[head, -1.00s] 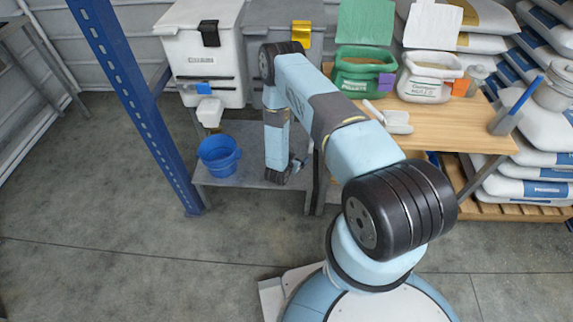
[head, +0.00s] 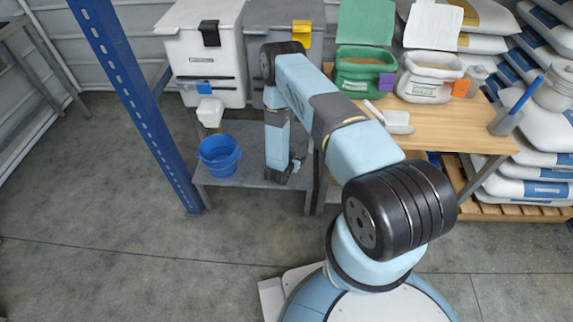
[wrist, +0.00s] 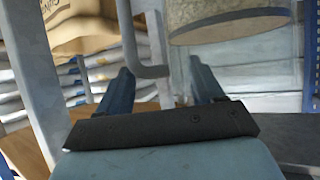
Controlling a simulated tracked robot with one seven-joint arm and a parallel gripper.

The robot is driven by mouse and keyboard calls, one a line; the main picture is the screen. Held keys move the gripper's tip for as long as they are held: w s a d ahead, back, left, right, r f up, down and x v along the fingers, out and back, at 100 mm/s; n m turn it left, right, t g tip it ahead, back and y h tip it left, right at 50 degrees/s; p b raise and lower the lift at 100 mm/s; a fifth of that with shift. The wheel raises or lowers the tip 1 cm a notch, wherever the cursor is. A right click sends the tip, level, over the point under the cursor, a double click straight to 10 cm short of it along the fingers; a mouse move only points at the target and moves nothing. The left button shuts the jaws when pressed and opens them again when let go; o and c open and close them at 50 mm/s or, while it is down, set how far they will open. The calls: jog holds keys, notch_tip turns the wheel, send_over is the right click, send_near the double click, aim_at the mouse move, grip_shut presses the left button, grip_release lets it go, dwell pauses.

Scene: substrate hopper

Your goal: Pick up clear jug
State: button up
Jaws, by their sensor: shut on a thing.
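In the wrist view my gripper (wrist: 161,80) has its two dark blue fingers shut on what looks like the clear jug (wrist: 228,22). The jug is see-through and upright, with a speckled tan band in it at the top of the picture. A pale grey bar, perhaps its handle, bends down close to the left finger. The exact contact between fingers and jug is hard to make out. In the head view my arm hides the jug and most of the gripper, above the low grey bench.
A blue bucket (head: 219,155) stands on the low grey bench (head: 243,176). A white hopper (head: 205,60) and a grey hopper stand behind. The wooden table (head: 450,129) at right holds a green bag (head: 362,72), a white bag (head: 429,78) and a scoop (head: 396,121). A blue post (head: 135,105) rises at left.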

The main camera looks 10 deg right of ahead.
grip_shut()
jog(key=shift+r, duration=0.1)
